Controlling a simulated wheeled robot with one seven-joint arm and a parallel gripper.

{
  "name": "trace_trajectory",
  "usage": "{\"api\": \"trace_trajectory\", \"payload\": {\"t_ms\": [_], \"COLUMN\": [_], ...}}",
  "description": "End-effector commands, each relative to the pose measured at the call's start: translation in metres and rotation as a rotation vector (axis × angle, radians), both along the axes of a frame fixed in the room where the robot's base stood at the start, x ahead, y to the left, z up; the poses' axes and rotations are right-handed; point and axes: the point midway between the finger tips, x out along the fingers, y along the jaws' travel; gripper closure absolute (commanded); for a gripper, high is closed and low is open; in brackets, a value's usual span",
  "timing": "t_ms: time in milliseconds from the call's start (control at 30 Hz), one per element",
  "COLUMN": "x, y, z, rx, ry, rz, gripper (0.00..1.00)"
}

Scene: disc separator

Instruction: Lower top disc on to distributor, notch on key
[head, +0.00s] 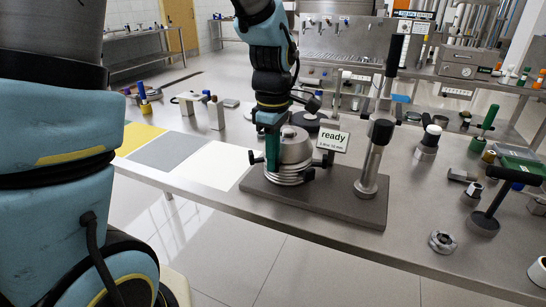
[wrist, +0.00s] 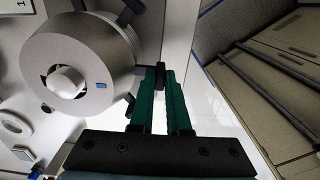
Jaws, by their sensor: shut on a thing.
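The silver, cone-shaped top disc (head: 296,146) sits over a stack of thin metal rings on a dark base plate (head: 335,204). In the wrist view the top disc (wrist: 85,50) is seen from above, with a pale central knob, a blue mark on its face and black tabs around its rim. My gripper (head: 272,160) points down at the left side of the disc. In the wrist view my gripper (wrist: 160,80) has its teal fingers shut on a black tab at the rim. The distributor, notch and key cannot be made out.
A steel post with a black knob (head: 375,160) stands on the plate's right. A "ready" sign (head: 332,140) is close behind the disc. Yellow, grey and white mats (head: 168,151) on the left are clear.

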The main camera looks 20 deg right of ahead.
Motion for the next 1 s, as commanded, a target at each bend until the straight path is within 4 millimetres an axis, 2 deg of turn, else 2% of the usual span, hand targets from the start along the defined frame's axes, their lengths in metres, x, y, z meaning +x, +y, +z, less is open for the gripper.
{"api": "trace_trajectory", "payload": {"t_ms": [267, 300, 600, 867, 1000], "x": [0.000, 0.000, 0.000, 0.000, 0.001], "y": [0.000, 0.000, 0.000, 0.000, -0.001], "z": [-0.009, -0.009, -0.008, -0.008, 0.004], "rx": [-0.001, -0.001, -0.001, 0.000, -0.003], "ry": [-0.001, -0.001, -0.001, 0.000, -0.004], "rz": [0.000, 0.000, 0.000, 0.000, 0.000], "gripper": [1.00, 0.83, 0.51, 0.51, 0.51]}}
